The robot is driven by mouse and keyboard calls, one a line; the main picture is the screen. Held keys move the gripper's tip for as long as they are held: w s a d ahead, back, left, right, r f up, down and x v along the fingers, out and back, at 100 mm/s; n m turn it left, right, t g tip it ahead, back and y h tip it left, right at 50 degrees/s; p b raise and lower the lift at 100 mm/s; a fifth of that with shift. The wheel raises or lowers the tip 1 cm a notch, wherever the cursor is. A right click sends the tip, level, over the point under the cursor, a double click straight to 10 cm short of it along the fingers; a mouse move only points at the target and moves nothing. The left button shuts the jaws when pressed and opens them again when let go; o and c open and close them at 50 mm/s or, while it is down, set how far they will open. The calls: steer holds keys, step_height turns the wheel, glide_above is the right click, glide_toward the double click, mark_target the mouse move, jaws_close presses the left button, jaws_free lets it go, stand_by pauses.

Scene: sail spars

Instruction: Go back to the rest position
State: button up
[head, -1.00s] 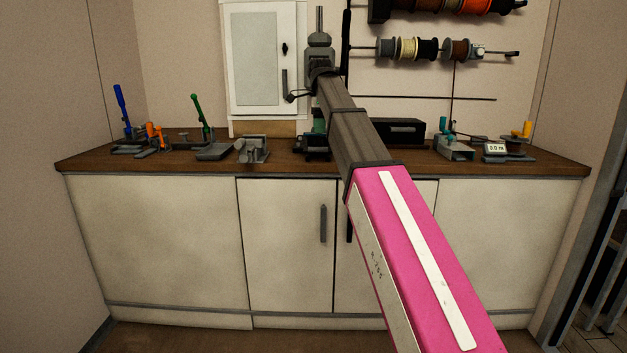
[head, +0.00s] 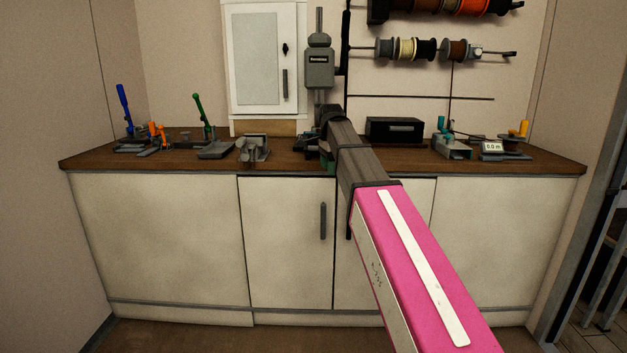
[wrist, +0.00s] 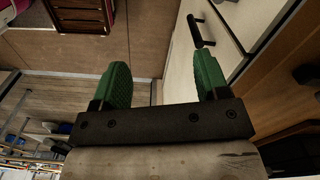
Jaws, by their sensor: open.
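My gripper shows in the wrist view (wrist: 163,85) with its two green fingers spread apart and nothing between them. In the head view my pink and grey arm reaches toward the counter, and its far end hides most of the gripper near the counter's front edge. A cabinet door with a dark handle (wrist: 198,32) lies beyond the right finger in the wrist view.
The brown counter (head: 290,163) holds several lever tools, including a blue-handled one (head: 123,98) and a green-handled one (head: 199,110). A black box (head: 394,130) stands behind my arm. A white wall cabinet (head: 258,60) and spools (head: 420,49) are on the wall. The floor in front is clear.

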steer(key=s+d+f+n, duration=0.4)
steer(key=s+f, duration=0.4)
steer(key=f, duration=0.5)
steer(key=s+d+f+n, duration=0.5)
steer(key=s+f+n, duration=0.1)
steer(key=f, duration=0.8)
steer(key=s+d+f+n, duration=0.4)
steer(key=s+f, duration=0.5)
steer(key=f, duration=0.5)
steer(key=shift+s+d+f+n, duration=0.25)
steer(key=shift+s+n, duration=0.1)
steer(key=shift+n, duration=0.05)
